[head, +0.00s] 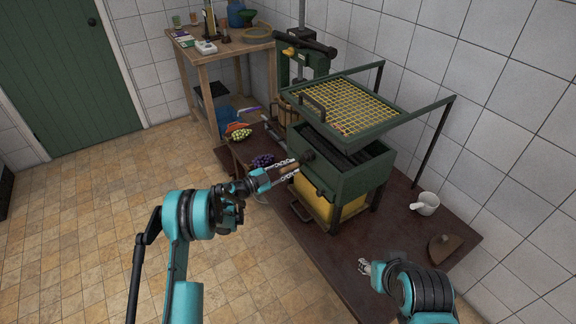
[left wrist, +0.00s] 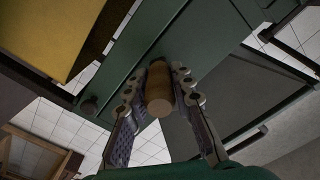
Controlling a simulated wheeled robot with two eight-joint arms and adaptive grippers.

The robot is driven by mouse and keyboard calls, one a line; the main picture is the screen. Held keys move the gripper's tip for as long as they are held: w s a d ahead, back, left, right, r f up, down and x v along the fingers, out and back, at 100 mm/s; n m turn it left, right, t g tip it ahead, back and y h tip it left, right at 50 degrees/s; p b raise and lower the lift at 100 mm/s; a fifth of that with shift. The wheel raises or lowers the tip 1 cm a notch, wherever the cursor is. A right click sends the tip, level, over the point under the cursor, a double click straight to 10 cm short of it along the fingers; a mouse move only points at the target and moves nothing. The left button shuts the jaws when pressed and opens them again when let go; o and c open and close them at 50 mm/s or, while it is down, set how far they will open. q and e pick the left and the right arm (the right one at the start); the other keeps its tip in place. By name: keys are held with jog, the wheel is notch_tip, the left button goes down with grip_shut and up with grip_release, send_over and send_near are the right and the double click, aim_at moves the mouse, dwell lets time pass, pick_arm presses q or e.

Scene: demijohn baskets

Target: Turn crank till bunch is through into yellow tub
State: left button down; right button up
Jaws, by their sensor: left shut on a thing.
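The green crusher (head: 357,181) stands on the dark table, with dark bars in its open hopper; I cannot make out a bunch inside. The yellow tub (head: 317,199) sits under it between the legs, and its yellow side also shows in the left wrist view (left wrist: 60,35). My left gripper (head: 291,171) is shut on the wooden crank handle (left wrist: 160,90) at the crusher's front side. In the left wrist view the handle lies between both fingers. My right gripper (head: 364,267) is over the table's front part, apart from the crusher; its opening is too small to judge.
A yellow grid in a green frame (head: 345,105) is above the hopper. A dark grape bunch (head: 263,161) and a pale green one (head: 240,134) lie left of the crusher. A white mug (head: 426,204) and a brown wedge-shaped thing (head: 443,247) are at the right.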

pick_arm(q)
jog(key=shift+s+d+f+n, duration=0.25)
jog(key=shift+s+n, duration=0.1)
jog(key=shift+n, duration=0.45)
jog(key=c, duration=1.3)
grip_release()
jog(key=v, duration=1.2)
